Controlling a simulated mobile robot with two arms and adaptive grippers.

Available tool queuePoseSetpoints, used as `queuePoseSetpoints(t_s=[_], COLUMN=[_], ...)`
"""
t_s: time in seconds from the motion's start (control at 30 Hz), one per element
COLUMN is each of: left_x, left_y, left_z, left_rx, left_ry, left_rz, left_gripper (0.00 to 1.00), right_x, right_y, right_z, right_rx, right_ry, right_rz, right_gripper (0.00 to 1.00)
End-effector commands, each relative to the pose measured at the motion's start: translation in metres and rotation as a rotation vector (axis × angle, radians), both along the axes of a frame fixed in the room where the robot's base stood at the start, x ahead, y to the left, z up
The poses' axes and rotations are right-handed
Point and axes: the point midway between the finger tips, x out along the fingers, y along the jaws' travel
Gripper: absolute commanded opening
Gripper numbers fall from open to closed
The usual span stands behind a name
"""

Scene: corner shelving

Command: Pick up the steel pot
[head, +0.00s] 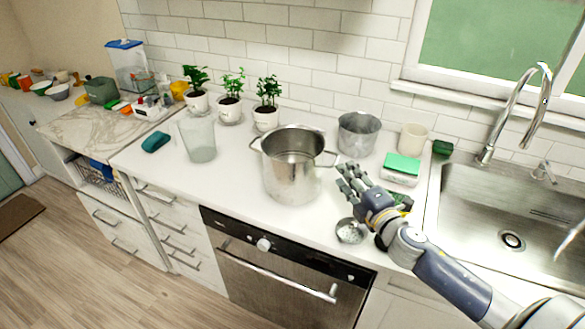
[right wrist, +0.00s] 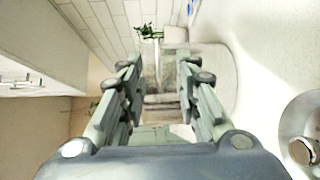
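The steel pot (head: 290,172) stands upright on the white counter, tall and shiny, with a loop handle on each side of its rim. My right gripper (head: 348,182) is just to the right of the pot in the head view, fingers pointing toward it, apart from its wall as far as I can tell. In the right wrist view, the fingers of the right gripper (right wrist: 160,85) are spread with a gap between them. The pot (right wrist: 222,68) shows ahead, partly hidden by the fingers. My left gripper is not in view.
A small metal bowl (head: 350,231) lies near the counter's front edge, below my right gripper. A grey metal bucket (head: 358,135), a green-topped box (head: 401,168) and a cream cup (head: 412,138) stand behind it. A clear glass vase (head: 198,138) is left; counter between it and the pot is free.

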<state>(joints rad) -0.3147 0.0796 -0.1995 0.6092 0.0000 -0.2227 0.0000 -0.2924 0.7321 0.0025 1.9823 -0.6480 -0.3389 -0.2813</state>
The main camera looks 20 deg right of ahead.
Motion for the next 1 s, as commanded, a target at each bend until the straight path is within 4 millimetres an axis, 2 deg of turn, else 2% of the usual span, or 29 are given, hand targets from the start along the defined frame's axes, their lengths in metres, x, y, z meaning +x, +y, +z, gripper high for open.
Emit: queuePoseSetpoints(t_s=[0.27, 0.6, 0.9, 0.93, 1.0], left_x=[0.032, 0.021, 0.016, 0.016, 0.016], left_y=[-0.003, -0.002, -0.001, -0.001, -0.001], left_z=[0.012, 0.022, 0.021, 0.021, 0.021], left_rx=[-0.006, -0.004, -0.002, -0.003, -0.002], left_ry=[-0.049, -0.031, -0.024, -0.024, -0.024], left_rz=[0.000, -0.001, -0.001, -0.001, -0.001], left_gripper=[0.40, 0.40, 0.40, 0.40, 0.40], right_x=[0.017, 0.052, 0.054, 0.054, 0.054], right_y=[0.003, 0.006, 0.006, 0.006, 0.006], right_z=[0.003, -0.002, -0.003, -0.003, -0.003], right_rx=[0.001, 0.001, 0.001, 0.001, 0.001], right_ry=[-0.002, 0.000, 0.000, 0.000, 0.000], right_rz=[-0.001, -0.001, 0.000, 0.000, 0.000], right_gripper=[0.30, 0.30, 0.30, 0.26, 0.10])
